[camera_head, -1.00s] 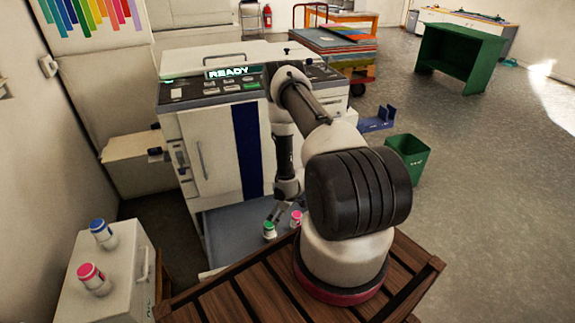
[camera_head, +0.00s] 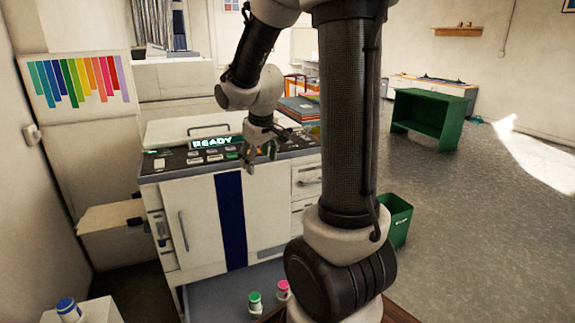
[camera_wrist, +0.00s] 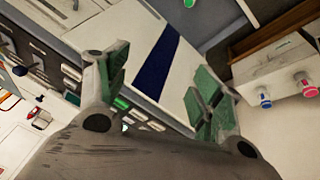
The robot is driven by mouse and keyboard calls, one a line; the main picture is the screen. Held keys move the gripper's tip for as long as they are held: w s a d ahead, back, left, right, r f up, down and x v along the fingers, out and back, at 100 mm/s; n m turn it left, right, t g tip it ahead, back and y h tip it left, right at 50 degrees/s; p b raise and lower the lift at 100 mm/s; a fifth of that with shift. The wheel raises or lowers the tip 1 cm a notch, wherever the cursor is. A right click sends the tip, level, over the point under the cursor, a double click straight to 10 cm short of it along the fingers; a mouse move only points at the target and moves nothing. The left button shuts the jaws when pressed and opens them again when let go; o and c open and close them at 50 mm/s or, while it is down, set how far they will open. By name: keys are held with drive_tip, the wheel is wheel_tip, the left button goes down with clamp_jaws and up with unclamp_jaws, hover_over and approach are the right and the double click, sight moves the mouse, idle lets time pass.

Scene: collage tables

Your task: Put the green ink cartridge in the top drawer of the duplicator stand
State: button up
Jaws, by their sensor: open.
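The green ink cartridge (camera_head: 254,303) stands upright, with a green cap and white body, on the low blue-grey shelf (camera_head: 215,295) of the duplicator stand (camera_head: 205,215). My gripper (camera_head: 261,164) is raised well above it, in front of the control panel, open and with nothing visible between its fingers. In the wrist view the spread fingers with green pads (camera_wrist: 162,76) point toward the stand's front. A drawer front with a handle (camera_head: 307,178) shows at the stand's upper right and looks shut. My arm hides part of that side.
A pink-capped cartridge (camera_head: 282,289) stands beside the green one. A green bin (camera_head: 396,218) stands right of the stand. The floor (camera_head: 480,230) at right is clear.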

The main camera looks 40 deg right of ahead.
drive_tip(key=s+a+r, duration=0.2)
drive_tip(key=s, duration=0.5)
drive_tip(key=s+a+r+m+y, duration=0.1)
drive_tip(key=s+a+r, duration=0.2)
drive_tip(key=s, duration=0.4)
drive_tip(key=s+a+r, duration=0.2)
drive_tip(key=s+r, duration=0.1)
drive_tip(key=s, duration=0.5)
drive_tip(key=shift+a+m+y, duration=0.15)
drive_tip(key=shift+m+y, duration=0.15)
